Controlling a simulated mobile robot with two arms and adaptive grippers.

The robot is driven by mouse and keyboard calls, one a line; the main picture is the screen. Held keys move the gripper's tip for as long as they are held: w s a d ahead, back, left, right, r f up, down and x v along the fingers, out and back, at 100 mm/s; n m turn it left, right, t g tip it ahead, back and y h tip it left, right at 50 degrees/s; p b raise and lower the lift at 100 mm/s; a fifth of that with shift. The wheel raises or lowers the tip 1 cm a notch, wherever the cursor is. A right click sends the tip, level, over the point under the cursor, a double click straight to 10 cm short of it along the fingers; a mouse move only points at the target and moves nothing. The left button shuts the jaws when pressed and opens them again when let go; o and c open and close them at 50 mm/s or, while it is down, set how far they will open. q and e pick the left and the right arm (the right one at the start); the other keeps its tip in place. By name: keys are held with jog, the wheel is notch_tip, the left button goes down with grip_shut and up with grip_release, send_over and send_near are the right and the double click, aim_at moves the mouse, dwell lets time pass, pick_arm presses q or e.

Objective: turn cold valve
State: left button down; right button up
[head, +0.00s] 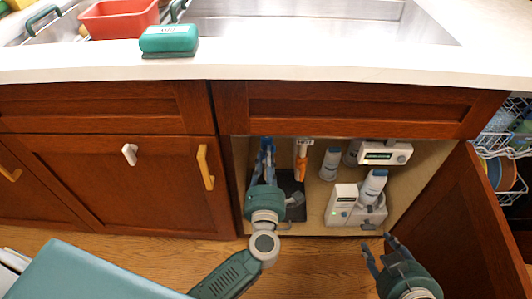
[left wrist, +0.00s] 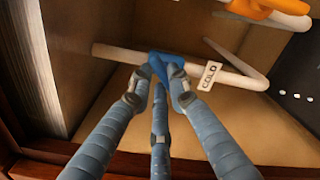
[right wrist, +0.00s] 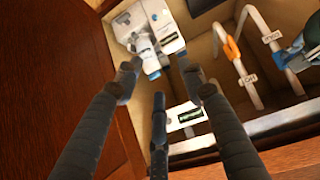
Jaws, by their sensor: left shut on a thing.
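The cold valve's blue handle (left wrist: 158,64) sits on a white pipe (left wrist: 115,52) with a label tag (left wrist: 210,75) beside it. My left gripper (left wrist: 160,76) is shut on this handle, and its fingers partly cover it. In the head view my left gripper (head: 266,146) reaches into the open cabinet under the sink and hides most of the handle. The hot valve's orange handle (head: 301,160) is just to its right and also shows in the right wrist view (right wrist: 232,48). My right gripper (head: 378,252) is open and empty in front of the cabinet.
A white device with bottles (head: 357,210) stands on the cabinet floor at right, below a control box (head: 385,154). The open cabinet door (head: 470,225) bounds the right side.

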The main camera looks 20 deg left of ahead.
jog(key=s+d+f+g+h+p, duration=0.1)
jog(key=s+d+f+g+p, duration=0.15)
jog(key=s, duration=0.35)
jog(key=s+d+f+g+h+p, duration=0.1)
jog(key=s+g, duration=0.3)
jog(key=s, duration=0.3)
pick_arm(q)
jog(key=shift+d+f+m+p, duration=0.1)
jog(key=shift+m+p, duration=0.45)
jog(key=shift+m, duration=0.95)
jog(key=shift+d+f+m+p, duration=0.15)
jog(key=shift+m+p, duration=0.4)
jog(key=shift+m, duration=0.95)
jog(key=shift+d+f+m+p, duration=0.1)
jog(key=shift+m+p, duration=0.45)
jog(key=shift+m, duration=0.95)
pick_arm(e)
jog(key=s+x, duration=0.1)
jog(key=x, duration=1)
jog(key=shift+f, duration=0.4)
jog(key=shift+a, duration=0.15)
pick_arm(q)
jog(key=c, duration=1.6)
grip_release()
jog(key=shift+r, duration=0.1)
jog(key=shift+c, duration=0.2)
pick_arm(e)
jog(key=shift+s, duration=0.1)
pick_arm(q)
jog(key=v, duration=1.2)
